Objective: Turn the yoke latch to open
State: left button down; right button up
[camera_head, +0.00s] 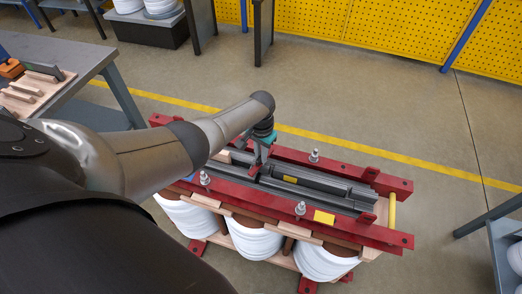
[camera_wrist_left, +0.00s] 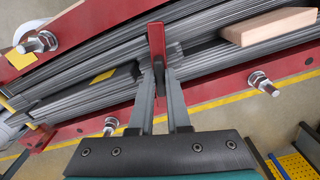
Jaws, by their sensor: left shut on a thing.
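The yoke latch (camera_wrist_left: 157,40) is a narrow red bar in the left wrist view. It lies crosswise over the grey laminated core stack (camera_wrist_left: 215,58), between the two red clamp beams. My left gripper (camera_wrist_left: 159,78) has its fingers at the latch's near end, closed on it around a small dark part. In the head view my left gripper (camera_head: 259,152) reaches down into the red frame (camera_head: 350,229) from above, near its left half. The arm and gripper hide most of the latch there. My right gripper is not in view.
White coils (camera_head: 255,240) hang below the frame. Steel bolts (camera_head: 314,156) stand up from the red beams. A wooden block (camera_wrist_left: 268,25) lies on the stack beside the latch. A workbench (camera_head: 75,55) stands at the left; floor behind the frame is clear.

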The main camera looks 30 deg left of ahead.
pick_arm(q)
jog(key=shift+n+p, duration=0.5)
jog(key=shift+n, duration=1)
jog(key=c, duration=0.9)
grip_release()
jog(key=shift+r+p, duration=0.4)
jog(key=shift+r, duration=0.1)
notch_tip(320, 180, up, 14)
jog(key=p, duration=0.6)
jog(key=shift+r, duration=0.15)
